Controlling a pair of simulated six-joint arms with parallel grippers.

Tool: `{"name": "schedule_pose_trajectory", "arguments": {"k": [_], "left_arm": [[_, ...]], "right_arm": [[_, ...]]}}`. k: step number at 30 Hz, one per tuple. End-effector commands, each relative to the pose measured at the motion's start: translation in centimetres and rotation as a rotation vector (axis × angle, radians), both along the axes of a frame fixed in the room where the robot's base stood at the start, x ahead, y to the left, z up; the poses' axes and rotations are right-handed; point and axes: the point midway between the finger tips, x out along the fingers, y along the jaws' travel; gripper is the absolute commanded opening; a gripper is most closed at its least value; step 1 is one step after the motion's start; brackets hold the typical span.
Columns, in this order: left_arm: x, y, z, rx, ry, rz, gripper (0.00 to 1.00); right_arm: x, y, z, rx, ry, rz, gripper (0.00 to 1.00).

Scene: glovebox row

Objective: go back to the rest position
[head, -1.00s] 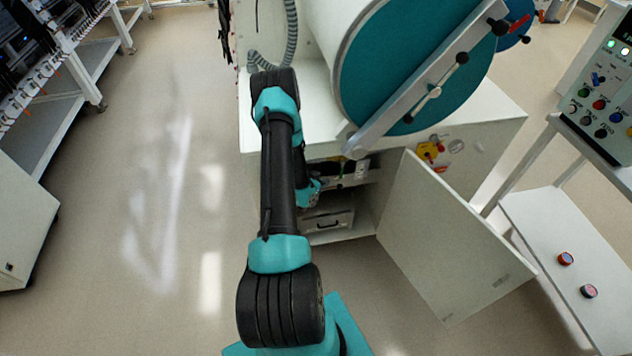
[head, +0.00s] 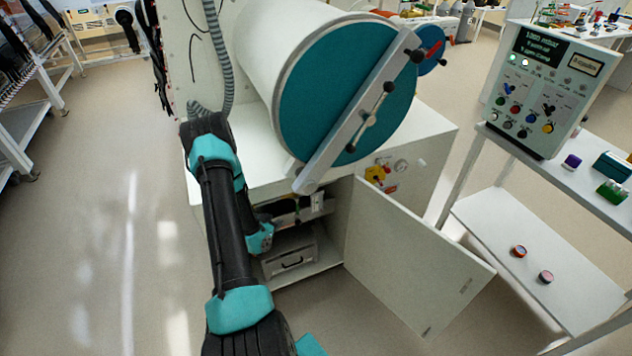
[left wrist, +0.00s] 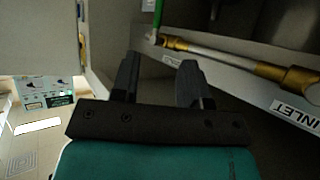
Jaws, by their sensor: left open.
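The fingers look clear of the pipe. My right gripper is not in view.
The cabinet door (head: 415,262) stands wide open to the right. A drawer box (head: 290,258) sits low inside. The glovebox's round teal door (head: 330,85) is above. A control panel (head: 535,95) and a white shelf (head: 540,262) stand at the right. Open floor lies left.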

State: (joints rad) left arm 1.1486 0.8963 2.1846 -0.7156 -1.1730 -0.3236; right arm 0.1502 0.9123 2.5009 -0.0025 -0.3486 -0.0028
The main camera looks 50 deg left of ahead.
Motion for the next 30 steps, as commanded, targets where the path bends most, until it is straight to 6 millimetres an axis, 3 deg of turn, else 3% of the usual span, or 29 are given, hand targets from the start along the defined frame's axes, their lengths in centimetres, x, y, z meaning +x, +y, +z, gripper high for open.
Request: {"name": "schedule_pose_trajectory", "arguments": {"k": [5, 11, 15, 21, 30], "left_arm": [[0.4, -0.5, -0.1, -0.009, 0.006, -0.005, 0.41], [3.4, -4.4, -0.6, -0.087, 0.061, -0.044, 0.41], [6.2, -9.5, -1.1, -0.178, 0.140, -0.089, 0.41], [8.7, -17.0, -1.4, -0.298, 0.271, -0.149, 0.41], [9.4, -28.1, -0.8, -0.435, 0.493, -0.230, 0.41]], "right_arm": [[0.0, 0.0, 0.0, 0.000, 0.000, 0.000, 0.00], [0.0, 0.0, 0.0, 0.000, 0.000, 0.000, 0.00], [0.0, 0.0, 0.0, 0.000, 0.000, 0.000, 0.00], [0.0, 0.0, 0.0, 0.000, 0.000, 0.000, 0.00], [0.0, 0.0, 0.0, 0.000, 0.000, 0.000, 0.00]]}}
